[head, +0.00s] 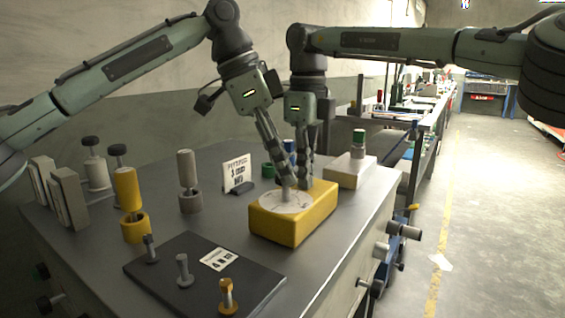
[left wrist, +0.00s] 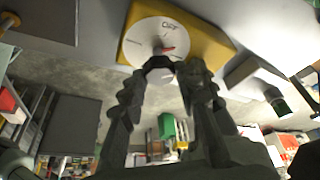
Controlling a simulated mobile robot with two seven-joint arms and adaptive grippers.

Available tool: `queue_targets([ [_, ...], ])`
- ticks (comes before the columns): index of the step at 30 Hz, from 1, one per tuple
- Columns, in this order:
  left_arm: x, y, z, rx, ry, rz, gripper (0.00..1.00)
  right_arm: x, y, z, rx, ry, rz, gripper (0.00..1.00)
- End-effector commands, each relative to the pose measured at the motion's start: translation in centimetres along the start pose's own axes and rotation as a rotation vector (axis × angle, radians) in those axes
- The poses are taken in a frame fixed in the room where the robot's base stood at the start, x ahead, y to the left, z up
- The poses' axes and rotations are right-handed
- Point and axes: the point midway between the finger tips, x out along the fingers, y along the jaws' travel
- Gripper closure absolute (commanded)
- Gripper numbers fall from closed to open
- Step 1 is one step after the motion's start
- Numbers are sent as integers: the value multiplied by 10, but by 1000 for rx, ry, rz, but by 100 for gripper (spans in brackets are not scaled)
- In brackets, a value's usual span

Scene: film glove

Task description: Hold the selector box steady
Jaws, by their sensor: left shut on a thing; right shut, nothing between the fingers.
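The selector box (head: 285,228) is a yellow block with a round white dial (head: 280,203) on top. It sits near the front right edge of the grey bench. My left gripper (head: 289,183) reaches down to the dial and is shut on its small knob, which the fingertips mostly hide. In the left wrist view, the yellow box (left wrist: 212,40) carries the white dial (left wrist: 140,42) with a red pointer (left wrist: 167,49), and my left fingertips (left wrist: 174,66) are at the dial's edge. My right gripper (head: 304,182) is shut and empty, close behind the left one at the box.
A dark board (head: 190,280) with several bolts lies in front. A yellow cylinder (head: 128,190), a grey cylinder (head: 187,175) and grey blocks (head: 68,195) stand left. A sign (head: 236,173) stands behind the box. A pale block with a green-capped peg (head: 350,170) stands right.

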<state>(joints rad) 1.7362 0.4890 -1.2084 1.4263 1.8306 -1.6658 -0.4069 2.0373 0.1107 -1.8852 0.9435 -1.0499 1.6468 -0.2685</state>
Motion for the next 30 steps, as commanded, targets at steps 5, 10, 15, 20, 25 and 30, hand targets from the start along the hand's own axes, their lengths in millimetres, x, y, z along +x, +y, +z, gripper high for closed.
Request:
queue_targets([
  [5, 4, 6, 0, -146, -5, -51, 98, 8, -1, -1, 1, 7, 1, 100],
  [10, 4, 7, 0, -295, -7, -113, 98, 8, -1, -1, 2, 7, 0, 100],
  [15, 4, 8, 0, -442, -7, -175, 98, 8, -2, -1, 2, 7, 0, 100],
  [20, 4, 9, -1, -571, -8, -229, 98, 8, -2, -1, 2, 7, 0, 100],
  [25, 5, 9, -2, -687, -9, -276, 98, 8, -2, -1, 3, 7, -1, 100],
  [30, 5, 9, -2, -772, -10, -311, 98, 8, -2, -1, 3, 6, -1, 100],
])
